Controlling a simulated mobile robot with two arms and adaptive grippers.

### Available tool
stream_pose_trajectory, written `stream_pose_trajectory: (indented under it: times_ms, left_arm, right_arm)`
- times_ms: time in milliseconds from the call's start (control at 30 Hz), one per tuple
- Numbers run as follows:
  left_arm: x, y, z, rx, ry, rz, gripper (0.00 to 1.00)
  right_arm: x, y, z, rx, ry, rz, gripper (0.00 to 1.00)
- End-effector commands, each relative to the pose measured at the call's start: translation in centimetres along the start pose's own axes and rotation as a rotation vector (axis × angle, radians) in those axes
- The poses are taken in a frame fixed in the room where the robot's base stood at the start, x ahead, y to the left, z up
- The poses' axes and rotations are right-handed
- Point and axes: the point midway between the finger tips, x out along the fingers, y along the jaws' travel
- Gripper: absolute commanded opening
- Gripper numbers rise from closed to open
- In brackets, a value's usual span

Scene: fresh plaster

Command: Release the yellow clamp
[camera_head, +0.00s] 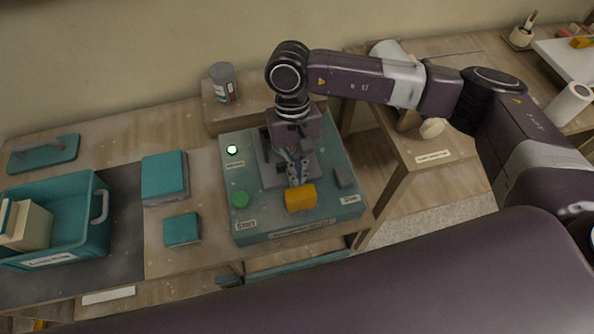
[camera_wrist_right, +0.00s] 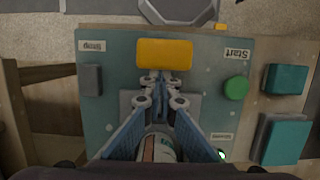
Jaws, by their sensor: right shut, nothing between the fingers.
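The yellow clamp (camera_head: 300,197) is a rounded block at the front of the teal station panel (camera_head: 262,226). It also shows in the wrist view (camera_wrist_right: 164,54), just beyond my fingertips. My right gripper (camera_head: 297,180) points down over the panel, right behind the clamp. In the wrist view its fingertips (camera_wrist_right: 160,82) are together and empty, close to the clamp's edge; I cannot tell whether they touch it. A grey plate (camera_head: 268,170) is partly hidden under the gripper. A pale round thing with coloured marks (camera_wrist_right: 158,150) shows between the finger links. My left gripper is out of view.
A green button (camera_head: 240,199) labelled Start is left of the clamp, a grey block (camera_head: 345,176) right of it. A small lamp (camera_head: 232,150) glows green-white. A teal bin (camera_head: 100,225) and teal boxes (camera_head: 165,178) stand left. A jar (camera_head: 223,82) stands behind.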

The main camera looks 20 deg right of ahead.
Motion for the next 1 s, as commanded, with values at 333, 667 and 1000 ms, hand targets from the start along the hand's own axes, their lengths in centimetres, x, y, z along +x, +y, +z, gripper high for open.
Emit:
stream_pose_trajectory:
  times_ms: [333,667,1000]
  left_arm:
    - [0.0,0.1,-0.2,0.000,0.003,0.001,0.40]
    - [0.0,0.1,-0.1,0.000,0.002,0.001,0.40]
    - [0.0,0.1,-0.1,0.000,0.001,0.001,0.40]
  right_arm:
    - [-1.2,0.0,0.2,-0.004,-0.006,0.003,0.00]
    - [-8.1,-0.1,-0.1,-0.002,-0.001,0.001,0.00]
    - [-11.8,0.0,-0.2,-0.001,-0.002,0.001,0.00]
